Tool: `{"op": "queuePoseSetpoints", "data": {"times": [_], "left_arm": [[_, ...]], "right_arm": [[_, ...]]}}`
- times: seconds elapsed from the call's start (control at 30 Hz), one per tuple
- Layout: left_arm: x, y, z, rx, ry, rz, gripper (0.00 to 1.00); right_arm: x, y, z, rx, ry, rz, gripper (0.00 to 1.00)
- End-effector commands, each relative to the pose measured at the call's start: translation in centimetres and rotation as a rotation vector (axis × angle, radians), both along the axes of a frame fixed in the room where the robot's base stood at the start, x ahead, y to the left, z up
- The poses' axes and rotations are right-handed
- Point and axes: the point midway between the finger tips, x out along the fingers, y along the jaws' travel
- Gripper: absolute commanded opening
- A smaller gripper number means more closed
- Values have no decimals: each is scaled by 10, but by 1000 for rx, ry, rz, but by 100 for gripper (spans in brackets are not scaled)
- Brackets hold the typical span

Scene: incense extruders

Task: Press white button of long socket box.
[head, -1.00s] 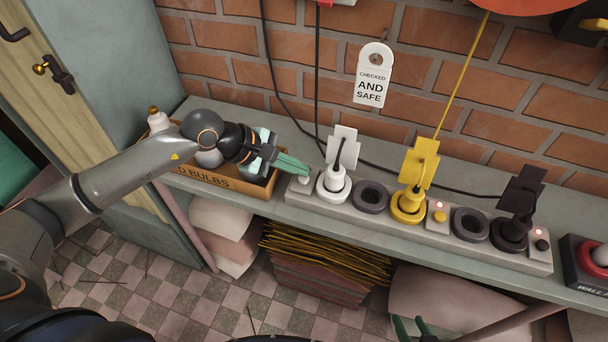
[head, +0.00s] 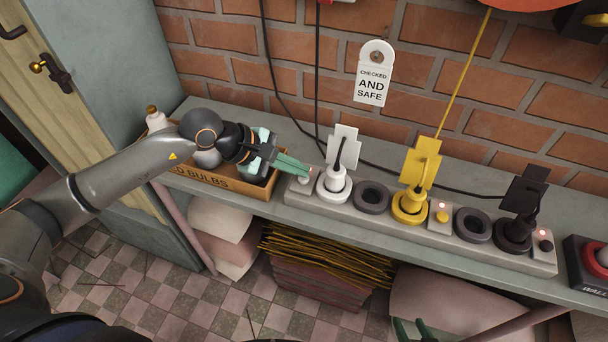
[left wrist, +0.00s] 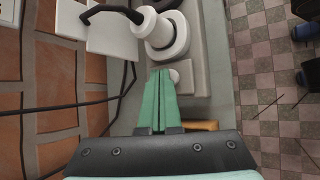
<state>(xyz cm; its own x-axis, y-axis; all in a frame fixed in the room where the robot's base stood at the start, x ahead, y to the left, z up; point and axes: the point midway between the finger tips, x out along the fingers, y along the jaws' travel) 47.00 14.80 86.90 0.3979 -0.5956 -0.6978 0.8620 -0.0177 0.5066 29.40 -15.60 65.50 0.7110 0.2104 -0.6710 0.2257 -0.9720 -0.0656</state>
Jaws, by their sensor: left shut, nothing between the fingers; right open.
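The long grey socket box (head: 393,229) lies on the shelf, with white, yellow and black plugs in it. Its white button (head: 304,181) is at the left end, beside the white plug (head: 335,182), and is partly covered by my fingers. The button also shows in the left wrist view (left wrist: 174,75), just right of the fingertips. My left gripper (head: 306,170) is shut and empty, its green fingertips over that end of the box. I cannot tell whether they touch the button. My right gripper (head: 411,326) is open at the bottom edge, only its green fingertips showing.
A yellow button (head: 441,217) and a black button (head: 546,246) have lit red lamps beside them. A cardboard bulb box (head: 225,184) stands under my left wrist. A red-buttoned box (head: 602,256) is at the right. Cords run along the brick wall behind.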

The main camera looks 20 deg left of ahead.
Motion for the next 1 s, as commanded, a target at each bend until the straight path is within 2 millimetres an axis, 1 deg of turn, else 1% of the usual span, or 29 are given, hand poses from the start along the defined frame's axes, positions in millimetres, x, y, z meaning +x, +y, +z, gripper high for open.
{"op": "queuePoseSetpoints", "data": {"times": [0.37,0.47,0.9,1.0], "left_arm": [[0,0,5,-1,-1,0,0],[0,0,13,-1,-2,0,0],[0,0,58,-1,-2,0,0],[0,0,63,0,-1,-1,0]], "right_arm": [[-3,0,1,-1,6,0,50],[-3,0,6,-1,6,0,50],[-2,0,32,0,5,0,50],[-2,0,35,0,5,0,50]]}}
